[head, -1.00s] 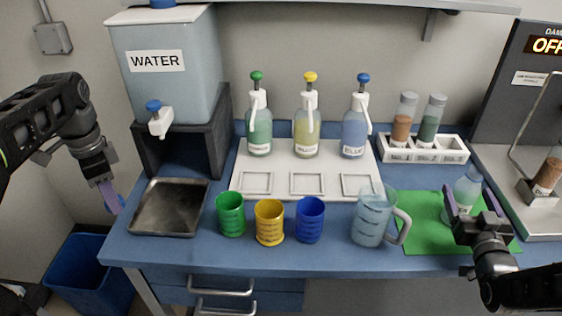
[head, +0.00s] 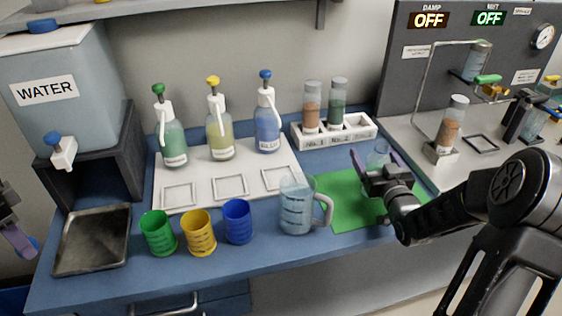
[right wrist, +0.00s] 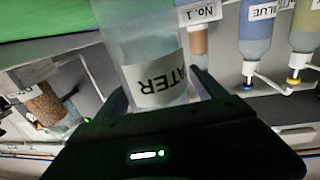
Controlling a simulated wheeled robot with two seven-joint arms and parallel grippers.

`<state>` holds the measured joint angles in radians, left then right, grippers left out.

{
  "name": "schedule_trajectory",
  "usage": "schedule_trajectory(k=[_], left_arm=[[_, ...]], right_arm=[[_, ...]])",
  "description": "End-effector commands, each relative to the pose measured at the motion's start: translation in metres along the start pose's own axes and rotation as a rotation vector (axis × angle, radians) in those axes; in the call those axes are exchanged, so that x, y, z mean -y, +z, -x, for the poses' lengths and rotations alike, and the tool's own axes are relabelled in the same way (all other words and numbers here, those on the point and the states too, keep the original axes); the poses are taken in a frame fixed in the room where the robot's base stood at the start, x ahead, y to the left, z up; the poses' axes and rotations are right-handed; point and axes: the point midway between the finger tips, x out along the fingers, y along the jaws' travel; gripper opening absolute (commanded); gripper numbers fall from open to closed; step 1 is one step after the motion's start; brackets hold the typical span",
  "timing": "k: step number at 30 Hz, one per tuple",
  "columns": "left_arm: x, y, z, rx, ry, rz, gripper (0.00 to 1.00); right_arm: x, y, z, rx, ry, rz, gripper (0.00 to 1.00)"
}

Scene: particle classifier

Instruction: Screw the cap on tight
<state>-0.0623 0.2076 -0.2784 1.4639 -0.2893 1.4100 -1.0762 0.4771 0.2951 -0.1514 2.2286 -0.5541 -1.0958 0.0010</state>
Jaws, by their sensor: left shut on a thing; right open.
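A clear bottle (head: 378,155) stands on the green mat (head: 345,205), mostly hidden behind my right gripper. In the right wrist view the bottle (right wrist: 150,50) fills the space between the fingers, with a white label partly reading "ATER". My right gripper (head: 380,168) is open, with its purple fingers on either side of the bottle. My left gripper (head: 25,245) is at the left picture edge, off the table's left side. It is shut on a small blue thing (head: 34,243), seemingly the cap, mostly hidden by the finger.
A measuring jug (head: 296,205) stands left of the mat. Green (head: 158,233), yellow (head: 199,233) and blue (head: 237,222) cups stand along the front beside a metal tray (head: 92,240). A vial rack (head: 335,132) is behind the mat. The grey machine (head: 450,60) stands at right.

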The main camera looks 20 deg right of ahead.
Motion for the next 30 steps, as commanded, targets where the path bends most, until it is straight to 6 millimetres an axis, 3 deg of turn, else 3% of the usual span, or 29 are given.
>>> schedule_trajectory(k=[10,30], left_arm=[[0.0,0.0,0.0,0.0,0.0,0.0,0.0],[0.0,0.0,0.0,0.0,0.0,0.0,0.0]], right_arm=[[0.0,-0.0001,0.0002,0.0,0.0,0.0,0.78],[0.0001,0.0,0.0003,0.0,0.0,0.0,0.23]])
